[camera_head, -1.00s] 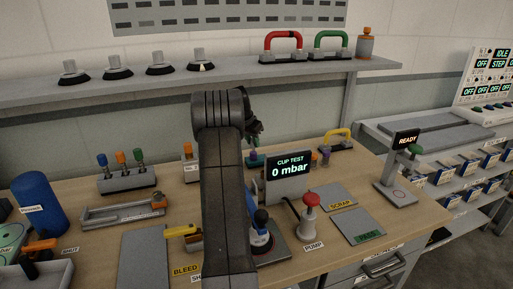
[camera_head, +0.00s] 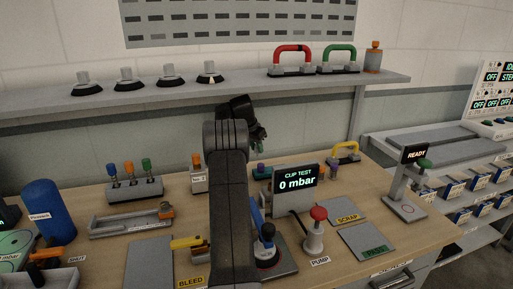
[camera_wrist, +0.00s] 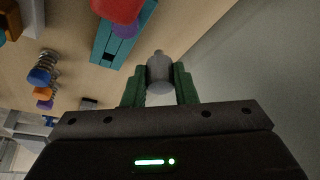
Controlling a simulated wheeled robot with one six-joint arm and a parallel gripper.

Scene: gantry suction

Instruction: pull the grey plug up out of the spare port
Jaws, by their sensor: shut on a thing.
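The grey plug (camera_wrist: 160,74) is between the green fingers of my gripper (camera_wrist: 160,88) in the wrist view, and they are shut on it. Its narrow end shows beyond the fingers, apart from the teal block (camera_wrist: 102,46) beside it. I cannot tell which hole is the spare port. In the head view my gripper (camera_head: 259,145) is above the back of the bench, and the plug is too small to make out there.
A red cap (camera_wrist: 117,8) and a purple cap (camera_wrist: 126,27) are by the teal block. The cup test display (camera_head: 296,180) stands right of my arm. A shelf (camera_head: 300,88) with suction cups and handles runs behind the bench.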

